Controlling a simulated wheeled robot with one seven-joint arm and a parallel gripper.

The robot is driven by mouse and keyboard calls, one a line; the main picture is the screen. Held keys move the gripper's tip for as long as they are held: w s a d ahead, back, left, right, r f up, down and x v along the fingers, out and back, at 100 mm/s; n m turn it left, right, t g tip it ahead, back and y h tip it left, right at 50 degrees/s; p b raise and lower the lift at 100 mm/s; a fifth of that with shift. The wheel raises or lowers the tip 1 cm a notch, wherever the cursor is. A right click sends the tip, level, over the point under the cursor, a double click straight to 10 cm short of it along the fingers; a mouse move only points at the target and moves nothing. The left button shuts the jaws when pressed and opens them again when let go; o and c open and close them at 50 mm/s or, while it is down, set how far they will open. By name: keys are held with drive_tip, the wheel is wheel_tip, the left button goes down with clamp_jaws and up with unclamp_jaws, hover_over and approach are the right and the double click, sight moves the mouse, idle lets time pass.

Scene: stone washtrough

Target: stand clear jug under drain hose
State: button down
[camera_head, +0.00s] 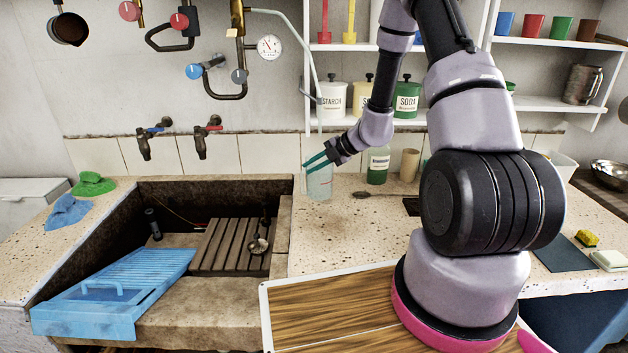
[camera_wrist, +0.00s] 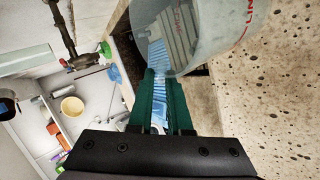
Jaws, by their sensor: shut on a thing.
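The clear jug (camera_head: 320,187) is upright at the right of the stone trough, over the speckled counter. I cannot tell whether its base touches the counter. In the wrist view the clear jug (camera_wrist: 200,30) shows red lettering at the top. My gripper (camera_head: 318,160) has green fingers shut on the jug's upper part; the fingers also show in the wrist view (camera_wrist: 162,82). The pale drain hose (camera_head: 309,58) curves down from the wall pipework and hangs above the jug. Its lower end is thin and hard to make out against the tiles, near the jug's top.
The stone trough (camera_head: 215,184) holds a wooden slatted rack (camera_head: 228,245); a blue washboard (camera_head: 115,290) leans over its front left. A green-labelled bottle (camera_head: 378,166) and a tan cup (camera_head: 409,165) stand right of the jug. Bare counter (camera_head: 345,235) lies in front.

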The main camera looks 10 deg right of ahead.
sight(315, 179)
drive_tip(key=shift+f, duration=1.95)
drive_tip(key=shift+f, duration=0.15)
drive_tip(key=c, duration=0.8)
unclamp_jaws()
drive_tip(key=shift+c, duration=0.2)
